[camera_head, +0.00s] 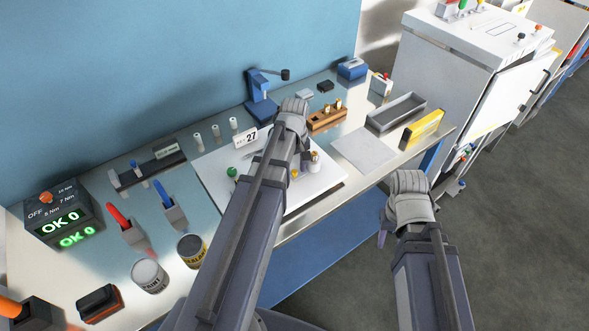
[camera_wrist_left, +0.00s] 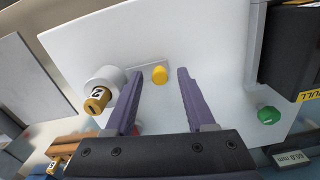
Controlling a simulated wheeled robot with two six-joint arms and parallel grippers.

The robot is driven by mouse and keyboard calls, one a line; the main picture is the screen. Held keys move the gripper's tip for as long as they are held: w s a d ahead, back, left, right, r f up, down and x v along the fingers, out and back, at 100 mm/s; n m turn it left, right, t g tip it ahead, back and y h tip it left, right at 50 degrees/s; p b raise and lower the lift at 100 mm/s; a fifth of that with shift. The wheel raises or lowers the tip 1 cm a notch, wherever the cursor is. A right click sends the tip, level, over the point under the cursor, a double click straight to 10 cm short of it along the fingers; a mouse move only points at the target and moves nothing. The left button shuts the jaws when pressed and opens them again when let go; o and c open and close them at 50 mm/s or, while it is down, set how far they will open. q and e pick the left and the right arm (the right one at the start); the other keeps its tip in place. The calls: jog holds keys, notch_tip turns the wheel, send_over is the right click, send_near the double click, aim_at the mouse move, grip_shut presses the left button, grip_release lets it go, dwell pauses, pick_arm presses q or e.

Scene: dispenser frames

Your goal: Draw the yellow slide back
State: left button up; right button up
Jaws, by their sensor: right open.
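A round yellow knob (camera_wrist_left: 159,75), which I take to be on the yellow slide, stands on a white board (camera_wrist_left: 90,40) in the left wrist view. A bit of yellow (camera_head: 294,173) also shows beside my arm in the head view. My left gripper (camera_wrist_left: 158,88) is open, with its two purple fingers on either side of the knob and a gap at each side. I cannot tell how high the fingers are above the board. In the head view my left arm hides that gripper's fingers. My right gripper (camera_head: 382,236) is open and empty in front of the bench, its fingers partly hidden.
A green knob (camera_wrist_left: 268,115) and a black block with a PULL label (camera_wrist_left: 291,45) stand right of the fingers. A white cylinder with a brass top (camera_wrist_left: 97,99) is close to the left finger. A wooden rack (camera_head: 328,119) and grey tray (camera_head: 396,112) are farther back.

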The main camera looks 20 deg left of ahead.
pick_arm(q)
grip_shut()
dwell(1.3)
